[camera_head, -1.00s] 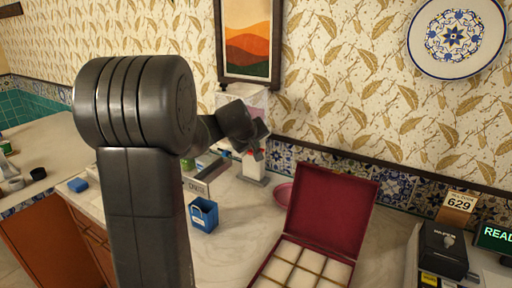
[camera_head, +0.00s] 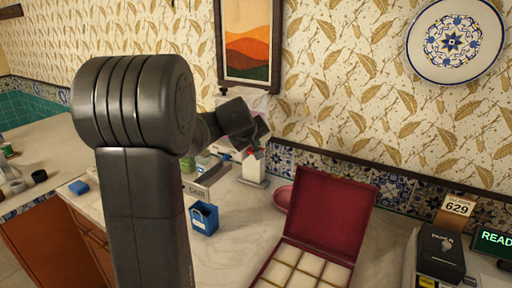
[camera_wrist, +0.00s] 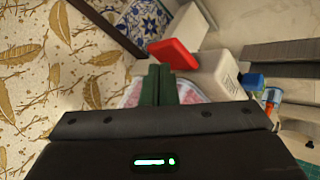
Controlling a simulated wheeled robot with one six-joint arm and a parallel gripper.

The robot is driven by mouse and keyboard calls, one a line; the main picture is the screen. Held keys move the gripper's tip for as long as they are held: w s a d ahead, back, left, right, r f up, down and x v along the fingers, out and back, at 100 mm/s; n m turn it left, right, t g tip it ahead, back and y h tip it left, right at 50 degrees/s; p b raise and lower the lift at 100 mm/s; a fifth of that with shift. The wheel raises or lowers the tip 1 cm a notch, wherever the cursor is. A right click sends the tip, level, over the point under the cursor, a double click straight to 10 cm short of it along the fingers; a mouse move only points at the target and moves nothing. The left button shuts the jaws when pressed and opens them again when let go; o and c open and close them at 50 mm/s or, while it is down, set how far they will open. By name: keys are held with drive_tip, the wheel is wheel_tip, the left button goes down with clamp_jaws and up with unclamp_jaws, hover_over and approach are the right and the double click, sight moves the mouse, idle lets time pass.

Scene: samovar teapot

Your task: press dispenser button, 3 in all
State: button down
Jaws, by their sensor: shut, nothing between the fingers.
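The dispenser (camera_head: 254,168) is a white stand on the counter near the wall, with a clear upper container partly hidden by my gripper. Its red button (camera_wrist: 174,54) shows in the wrist view, and a small bit of red shows in the head view under my gripper. The white dispenser body (camera_wrist: 217,74) lies right of the button. My gripper (camera_wrist: 161,72) is shut and empty, with its dark green fingertips just beside the red button. I cannot tell whether they touch it. In the head view my gripper (camera_head: 257,147) is in front of the dispenser's upper part.
An open maroon box (camera_head: 329,211) with pale compartments stands right of the dispenser. A pink dish (camera_head: 283,197) is behind it. A blue container (camera_head: 204,218) and a grey labelled holder (camera_head: 207,184) stand left. A card terminal (camera_head: 440,252) is far right.

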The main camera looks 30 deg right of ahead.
drive_tip(key=shift+r, duration=0.55)
wheel_tip(320, 180, up, 5)
drive_tip(key=p, duration=0.4)
idle(2.5)
